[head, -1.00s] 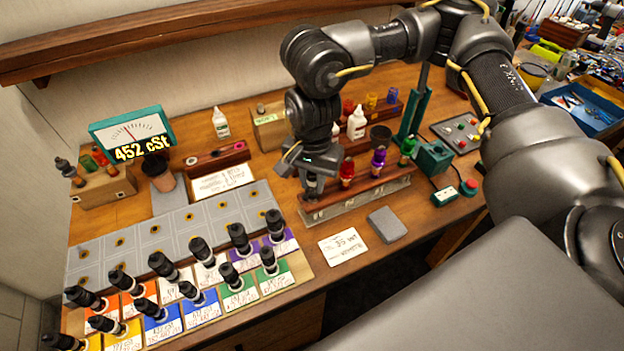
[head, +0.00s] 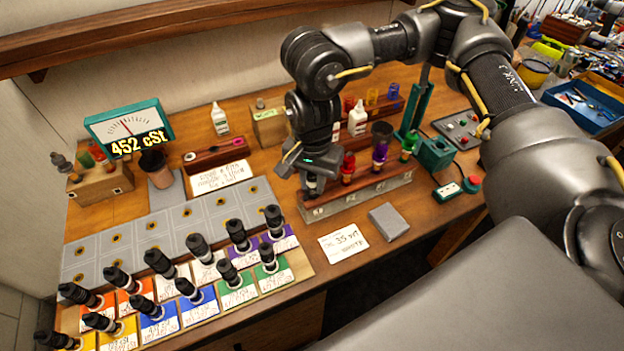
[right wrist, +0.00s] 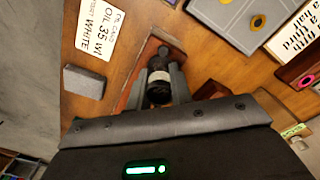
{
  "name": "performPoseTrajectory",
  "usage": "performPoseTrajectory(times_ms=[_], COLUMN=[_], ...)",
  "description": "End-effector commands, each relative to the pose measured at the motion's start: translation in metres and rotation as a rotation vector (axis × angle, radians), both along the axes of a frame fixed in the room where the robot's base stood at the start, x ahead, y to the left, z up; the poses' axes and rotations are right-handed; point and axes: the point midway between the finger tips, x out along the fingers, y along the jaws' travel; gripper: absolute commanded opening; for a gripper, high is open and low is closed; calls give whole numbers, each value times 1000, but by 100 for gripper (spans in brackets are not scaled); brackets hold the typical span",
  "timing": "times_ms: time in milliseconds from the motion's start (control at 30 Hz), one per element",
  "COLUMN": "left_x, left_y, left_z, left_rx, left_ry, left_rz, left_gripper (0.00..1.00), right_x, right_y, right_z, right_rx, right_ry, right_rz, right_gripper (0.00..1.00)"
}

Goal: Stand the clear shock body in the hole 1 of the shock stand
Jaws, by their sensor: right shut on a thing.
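The shock stand (head: 375,194) is a long wooden block with a pale front face and small marks. Red (head: 347,168), purple (head: 380,156) and green (head: 408,147) shock bodies stand upright in it. My right gripper (head: 313,183) is over the stand's left end, pointing down. It is shut on a dark-looking cylinder, taken as the clear shock body (right wrist: 158,88), which shows between the fingers in the right wrist view. Its lower end meets or nearly meets the stand; hole 1 is hidden, so I cannot tell how far it is in. My left gripper is not in view.
Several black-capped bottles (head: 198,246) stand on coloured cards at the front left. A grey block (head: 389,221) and a white note card (head: 343,242) lie before the stand. A teal press (head: 436,155) stands right. A meter (head: 128,128) reads 452 cSt.

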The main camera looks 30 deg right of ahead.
Motion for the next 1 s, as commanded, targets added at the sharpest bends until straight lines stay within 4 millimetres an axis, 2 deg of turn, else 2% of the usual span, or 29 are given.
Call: performPoseTrajectory(times_ms=[367,400,567,867,1000], left_x=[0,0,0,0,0], left_y=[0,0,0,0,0], left_z=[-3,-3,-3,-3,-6], left_rx=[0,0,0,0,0], left_ry=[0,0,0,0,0], left_rz=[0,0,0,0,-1], left_gripper=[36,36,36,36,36], right_x=[0,0,0,0,1], right_y=[0,0,0,0,0], right_z=[-3,-3,-3,-1,14], right_rx=[0,0,0,1,1], right_ry=[0,0,0,-1,-4], right_rz=[0,0,0,0,0], right_gripper=[0,26,47,47,47])
